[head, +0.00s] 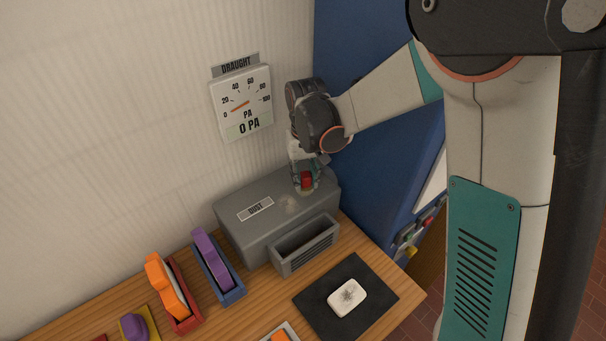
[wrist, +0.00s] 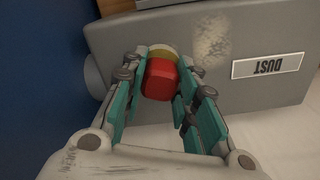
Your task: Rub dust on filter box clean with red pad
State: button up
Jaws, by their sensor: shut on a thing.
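The grey filter box (head: 240,215) labelled DUST stands on the wooden table against the wall. A pale dust patch (head: 289,203) lies on its top, right of the label. It also shows in the wrist view (wrist: 211,45). My gripper (head: 305,186) is shut on the red pad (head: 307,179), over the right end of the box top. In the wrist view the red pad (wrist: 160,78) sits between the teal fingers, with a yellowish layer beyond it. The pad is beside the dust patch; I cannot tell whether it touches the box.
An open grey drawer or tray (head: 305,245) is at the box front. A black mat (head: 375,290) holds a white block (head: 347,297) with a dark smudge. Purple (head: 213,259) and orange (head: 167,288) items stand in holders at left. A gauge (head: 242,103) reads 0 PA; a blue cabinet (head: 385,170) stands right.

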jog(key=shift+s+d+f, duration=0.1)
jog(key=shift+s+d, duration=0.1)
jog(key=shift+s, duration=0.15)
jog(key=shift+w, duration=0.1)
jog(key=shift+w+a, duration=0.55)
jog(key=shift+w, duration=0.2)
jog(key=shift+s, duration=0.1)
jog(key=shift+s+d, duration=0.55)
jog(key=shift+s, duration=0.2)
jog(key=shift+w, duration=0.1)
jog(key=shift+w+a, duration=0.55)
jog(key=shift+w, duration=0.2)
jog(key=shift+s+b, duration=0.1)
jog(key=shift+b, duration=0.2)
jog(key=shift+s+d+f, duration=0.1)
jog(key=shift+s+d, duration=0.4)
jog(key=shift+s, duration=0.25)
